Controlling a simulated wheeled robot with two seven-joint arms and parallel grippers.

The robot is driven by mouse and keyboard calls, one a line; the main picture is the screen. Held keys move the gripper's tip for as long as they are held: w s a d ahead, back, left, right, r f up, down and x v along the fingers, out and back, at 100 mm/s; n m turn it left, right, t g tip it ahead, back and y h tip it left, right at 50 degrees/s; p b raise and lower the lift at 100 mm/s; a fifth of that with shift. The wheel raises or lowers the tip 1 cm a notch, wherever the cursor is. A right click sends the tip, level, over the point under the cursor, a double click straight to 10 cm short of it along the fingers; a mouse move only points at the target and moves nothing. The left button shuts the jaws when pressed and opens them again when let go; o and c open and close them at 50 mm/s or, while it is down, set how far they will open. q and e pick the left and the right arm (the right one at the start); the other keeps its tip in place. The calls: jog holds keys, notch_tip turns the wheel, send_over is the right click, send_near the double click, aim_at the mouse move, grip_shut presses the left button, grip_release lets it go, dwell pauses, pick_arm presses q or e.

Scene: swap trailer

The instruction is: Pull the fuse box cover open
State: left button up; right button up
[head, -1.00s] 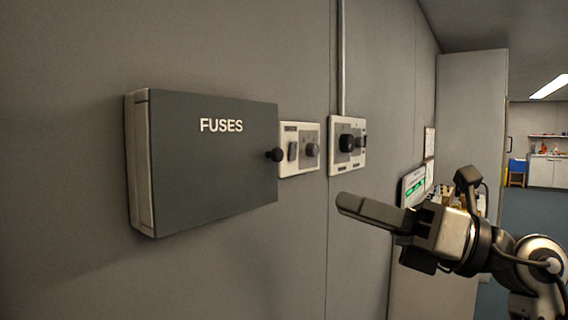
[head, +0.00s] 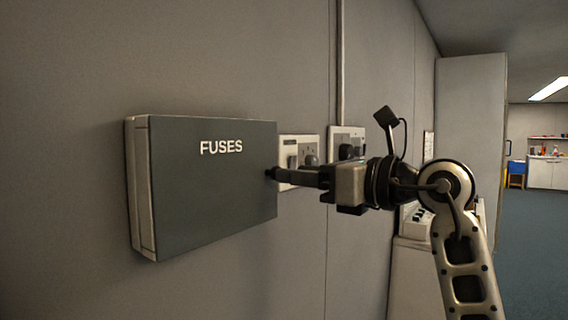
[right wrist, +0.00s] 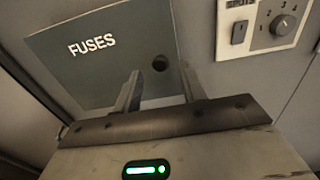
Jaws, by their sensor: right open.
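The fuse box (head: 140,190) is on the grey wall at the left in the head view. Its dark grey cover (head: 210,195), lettered FUSES, lies shut against it. A small black knob sits at the cover's right edge; it shows in the right wrist view (right wrist: 160,63). My right gripper (head: 276,174) reaches in from the right with its fingertips at the knob. In the right wrist view the two fingers (right wrist: 160,85) are apart, and the knob shows between and just beyond their tips. I cannot tell whether a finger touches it. My left gripper is out of view.
Two white switch panels are on the wall right of the box: a nearer one (head: 300,150) and a farther one (head: 345,138), both partly behind my right arm. A tall grey partition (head: 475,130) stands farther right. The space in front of the cover is free.

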jog(key=shift+p+x, duration=0.3)
jog(key=shift+x, duration=1.65)
grip_shut()
jog(key=shift+s, duration=0.1)
jog(key=shift+d, duration=0.1)
